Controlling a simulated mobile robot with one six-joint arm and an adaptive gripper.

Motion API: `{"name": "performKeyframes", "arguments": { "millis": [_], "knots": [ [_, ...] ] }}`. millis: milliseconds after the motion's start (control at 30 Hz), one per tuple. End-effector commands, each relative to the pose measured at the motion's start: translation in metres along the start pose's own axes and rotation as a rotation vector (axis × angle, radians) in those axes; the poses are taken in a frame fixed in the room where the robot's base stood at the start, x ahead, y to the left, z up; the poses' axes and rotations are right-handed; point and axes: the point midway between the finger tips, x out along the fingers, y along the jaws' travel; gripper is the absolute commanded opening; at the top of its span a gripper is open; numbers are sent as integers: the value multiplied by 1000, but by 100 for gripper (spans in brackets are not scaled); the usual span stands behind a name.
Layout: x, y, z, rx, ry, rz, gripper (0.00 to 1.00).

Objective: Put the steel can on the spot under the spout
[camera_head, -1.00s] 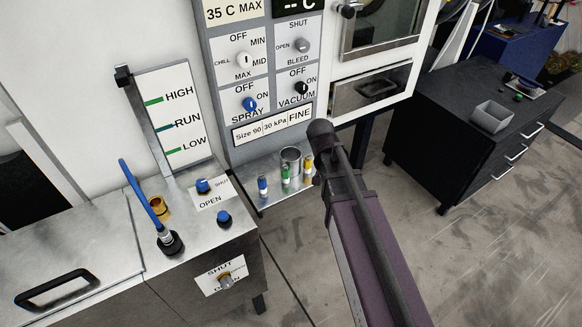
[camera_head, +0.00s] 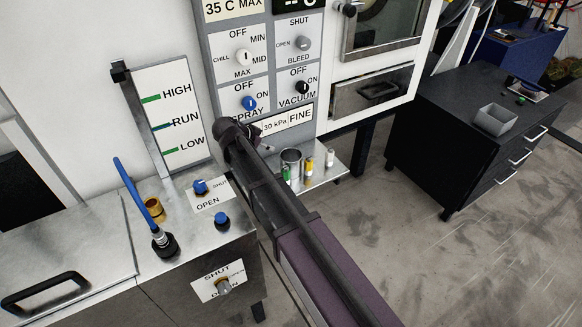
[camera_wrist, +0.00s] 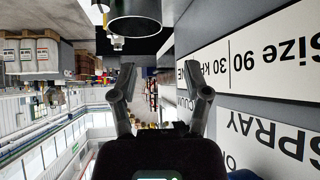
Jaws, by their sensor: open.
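The steel can (camera_head: 292,158) stands upright on a small metal shelf (camera_head: 341,168) below the control panel. A dark open cylinder with a bright rim at the top of the wrist view looks like the same can (camera_wrist: 134,22). My gripper (camera_wrist: 158,72) is open and empty, its two fingers spread apart. In the head view it is mostly hidden behind my arm, in front of the panel's lower labels, left of and above the can. I cannot make out the spout or the spot under it in either view.
Small vials with green (camera_head: 287,174) and yellow (camera_head: 309,167) bands stand close around the can. The panel (camera_head: 271,60) rises right behind them. A black cabinet (camera_head: 455,130) stands right.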

Motion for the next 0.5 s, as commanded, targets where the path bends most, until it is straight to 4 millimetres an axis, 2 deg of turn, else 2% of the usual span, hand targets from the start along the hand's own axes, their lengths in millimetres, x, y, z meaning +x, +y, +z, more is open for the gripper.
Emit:
{"name": "performKeyframes", "arguments": {
  "millis": [333, 500],
  "knots": [
    [2, 1, 0, -1, -1, 1, 62],
    [12, 1, 1, -1, -1, 2, 62]
  ]
}}
